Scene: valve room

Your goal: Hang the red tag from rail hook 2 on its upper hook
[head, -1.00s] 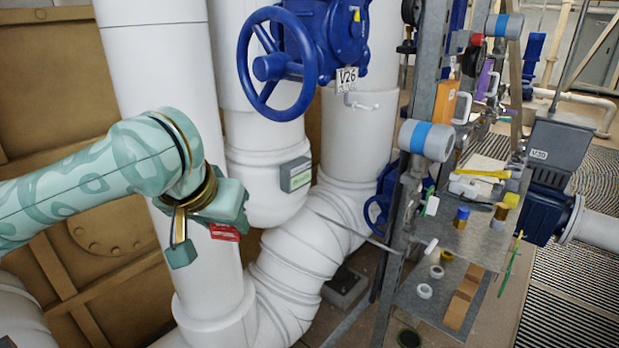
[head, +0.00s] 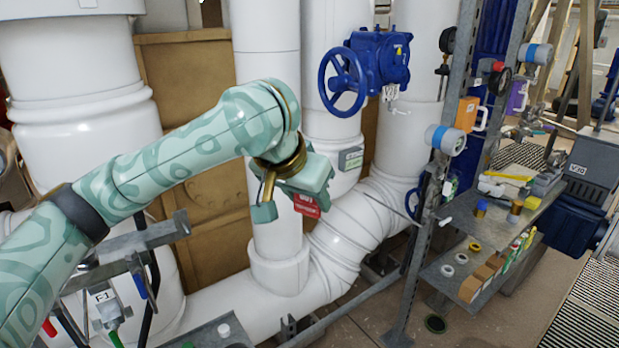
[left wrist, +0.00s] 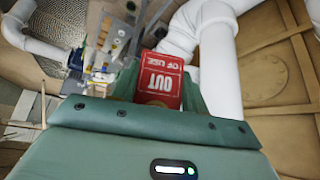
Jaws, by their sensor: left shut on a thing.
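The red tag (head: 307,204) hangs from my left gripper (head: 287,199) in the head view. My right gripper is not in view.
A blue handwheel (head: 342,83) stands out from the valve behind and right of my left gripper. A grey shelf rack (head: 430,240) with several small items is at the right. A metal rail (head: 135,243) is at the lower left, near my left arm.

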